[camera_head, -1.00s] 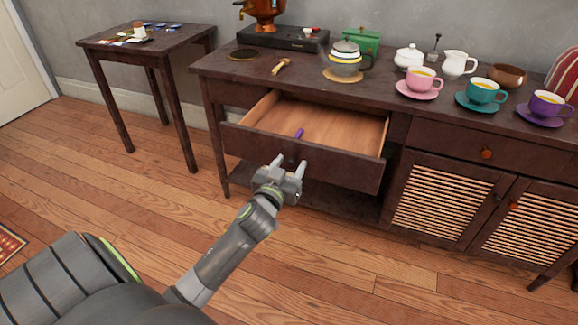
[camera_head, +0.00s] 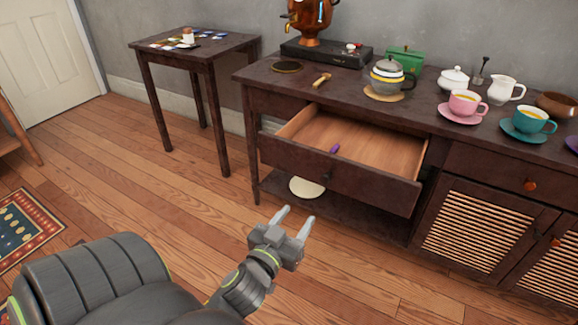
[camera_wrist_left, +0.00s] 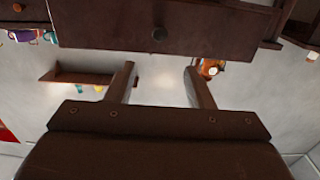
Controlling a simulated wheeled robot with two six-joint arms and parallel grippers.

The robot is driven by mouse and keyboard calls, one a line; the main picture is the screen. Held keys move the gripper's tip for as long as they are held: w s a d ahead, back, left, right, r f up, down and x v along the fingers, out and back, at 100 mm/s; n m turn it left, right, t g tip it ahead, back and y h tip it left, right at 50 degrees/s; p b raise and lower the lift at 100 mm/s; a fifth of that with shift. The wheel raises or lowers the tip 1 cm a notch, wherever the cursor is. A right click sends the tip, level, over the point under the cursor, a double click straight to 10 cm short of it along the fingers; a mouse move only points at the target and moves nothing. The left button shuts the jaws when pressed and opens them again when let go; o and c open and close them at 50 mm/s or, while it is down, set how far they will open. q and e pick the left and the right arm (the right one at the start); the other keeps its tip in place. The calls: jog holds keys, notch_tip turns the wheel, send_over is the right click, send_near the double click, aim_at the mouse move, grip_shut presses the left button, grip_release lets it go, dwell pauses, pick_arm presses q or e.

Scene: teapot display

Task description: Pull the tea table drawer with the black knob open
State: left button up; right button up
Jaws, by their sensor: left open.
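The tea table drawer (camera_head: 370,181) stands pulled out at the left part of the long dark table (camera_head: 345,95). Its dark knob (camera_head: 327,176) is on the front panel, and it also shows in the left wrist view (camera_wrist_left: 159,34). A small purple item (camera_head: 335,149) lies inside the drawer on its light wood bottom. My left gripper (camera_head: 294,222) is open and empty, apart from the knob, below and in front of the drawer front. In the left wrist view its two fingers (camera_wrist_left: 160,82) are spread with nothing between them. My right gripper is not in view.
A second, shut drawer with an orange knob (camera_head: 530,185) is at the right, above slatted doors (camera_head: 480,229). A pale round item (camera_head: 307,187) lies on the lower shelf. Cups and a teapot (camera_head: 387,77) stand on top.

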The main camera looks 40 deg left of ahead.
pick_arm(q)
jog(key=shift+v, duration=1.2)
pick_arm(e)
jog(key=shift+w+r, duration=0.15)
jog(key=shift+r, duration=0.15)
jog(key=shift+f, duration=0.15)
